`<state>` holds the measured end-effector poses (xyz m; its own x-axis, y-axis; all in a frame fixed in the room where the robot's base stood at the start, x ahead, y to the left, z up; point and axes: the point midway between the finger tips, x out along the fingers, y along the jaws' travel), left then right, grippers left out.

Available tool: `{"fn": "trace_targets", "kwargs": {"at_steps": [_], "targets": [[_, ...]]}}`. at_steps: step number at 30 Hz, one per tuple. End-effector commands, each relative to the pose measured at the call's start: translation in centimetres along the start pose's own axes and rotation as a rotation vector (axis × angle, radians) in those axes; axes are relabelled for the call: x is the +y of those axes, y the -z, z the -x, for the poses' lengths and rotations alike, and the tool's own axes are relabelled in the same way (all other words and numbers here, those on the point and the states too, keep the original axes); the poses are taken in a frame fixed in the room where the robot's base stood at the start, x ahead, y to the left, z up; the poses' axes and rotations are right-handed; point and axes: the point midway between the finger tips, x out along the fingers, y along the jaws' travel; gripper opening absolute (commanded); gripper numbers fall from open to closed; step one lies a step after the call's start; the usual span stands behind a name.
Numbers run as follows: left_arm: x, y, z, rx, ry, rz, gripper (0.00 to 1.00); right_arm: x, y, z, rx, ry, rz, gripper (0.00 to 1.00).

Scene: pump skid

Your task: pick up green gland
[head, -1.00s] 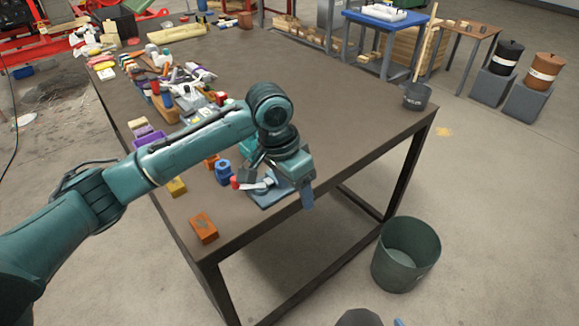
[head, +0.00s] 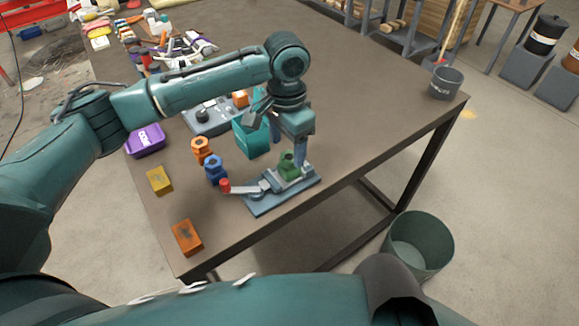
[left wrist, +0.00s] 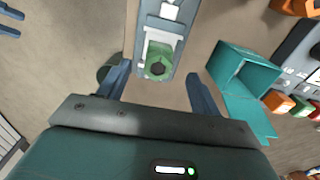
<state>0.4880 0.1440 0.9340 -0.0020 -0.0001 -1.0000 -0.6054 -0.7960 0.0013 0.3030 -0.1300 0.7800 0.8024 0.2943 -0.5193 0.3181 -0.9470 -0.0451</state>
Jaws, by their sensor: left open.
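The green gland (head: 289,166) sits in the right end of a grey-blue toggle clamp (head: 262,196) with a red-knobbed lever, near the table's front edge. In the left wrist view the green gland (left wrist: 158,62) shows a dark hexagonal hole, within the clamp's pale end. My left gripper (head: 297,152) is above the gland, pointing down. Its two fingers (left wrist: 159,75) are open and spread on either side of the gland, with nothing held. In the head view one finger partly hides the gland. My right gripper is not visible.
A blue gland (head: 214,170) and an orange gland (head: 200,150) stand left of the clamp. A teal open box (head: 250,140) is behind it. A yellow block (head: 159,181), an orange-brown block (head: 187,238) and a purple bin (head: 145,141) lie farther left.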

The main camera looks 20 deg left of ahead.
Motion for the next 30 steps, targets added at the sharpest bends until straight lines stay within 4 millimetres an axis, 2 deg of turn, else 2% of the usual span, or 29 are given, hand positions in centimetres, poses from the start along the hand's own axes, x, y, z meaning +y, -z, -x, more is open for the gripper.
{"fn": "trace_targets", "kwargs": {"at_steps": [5,15,24,30], "targets": [[0.0,0.0,-1.2,-0.001,0.001,0.0,0.64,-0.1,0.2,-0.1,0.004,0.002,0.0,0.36],[0.2,0.3,-5.7,0.0,0.001,0.001,0.64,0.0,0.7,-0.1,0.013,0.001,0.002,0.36],[0.2,0.3,-6.0,0.002,0.001,-0.001,0.63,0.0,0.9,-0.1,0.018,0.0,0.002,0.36],[0.2,0.3,-6.0,0.002,0.001,-0.001,0.47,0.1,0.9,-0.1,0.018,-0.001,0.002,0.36]]}}
